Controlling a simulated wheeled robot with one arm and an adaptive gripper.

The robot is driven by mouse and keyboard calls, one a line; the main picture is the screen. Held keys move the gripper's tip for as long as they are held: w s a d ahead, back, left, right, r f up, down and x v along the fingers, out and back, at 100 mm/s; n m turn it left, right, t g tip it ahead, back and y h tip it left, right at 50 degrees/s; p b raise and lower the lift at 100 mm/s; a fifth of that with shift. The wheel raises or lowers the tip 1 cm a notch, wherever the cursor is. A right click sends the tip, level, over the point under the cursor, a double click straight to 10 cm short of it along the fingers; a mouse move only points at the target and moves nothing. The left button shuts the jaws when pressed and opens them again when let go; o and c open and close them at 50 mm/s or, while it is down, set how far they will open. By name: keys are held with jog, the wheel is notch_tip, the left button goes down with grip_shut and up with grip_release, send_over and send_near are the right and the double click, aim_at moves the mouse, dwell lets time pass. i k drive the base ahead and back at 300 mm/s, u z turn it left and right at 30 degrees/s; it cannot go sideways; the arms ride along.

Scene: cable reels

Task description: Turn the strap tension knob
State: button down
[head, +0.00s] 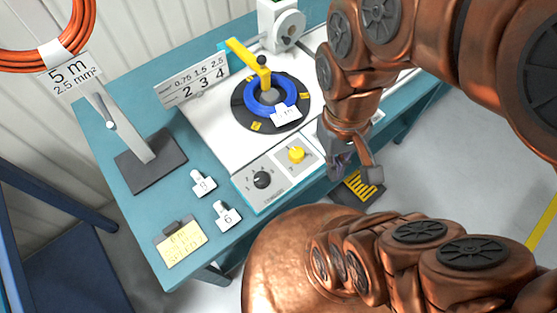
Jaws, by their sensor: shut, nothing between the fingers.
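Two knobs sit on the front panel of the white machine. One is a round black knob (262,180) with small dial marks around it, on a grey plate. The other is a yellow knob (296,154) on a lighter plate to its right. No readable label tells me which one sets strap tension, though the black one has the numbered dial. My gripper (355,172) is shut and empty. It hangs to the right of both knobs, near the bench's front edge, and touches neither. The black knob's exact setting is too small to read.
A blue reel (257,98) lies on a black turntable under a yellow arm (246,61). A number sign (192,82) stands behind left. White tags (227,215), a clipboard (181,243) and a grey stand (150,163) occupy the bench's left. A black-yellow pedal (362,187) lies below.

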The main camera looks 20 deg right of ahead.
aim_at(261, 180)
jog(key=z, duration=0.65)
jog(key=k, duration=0.85)
jog(key=u, duration=1.55)
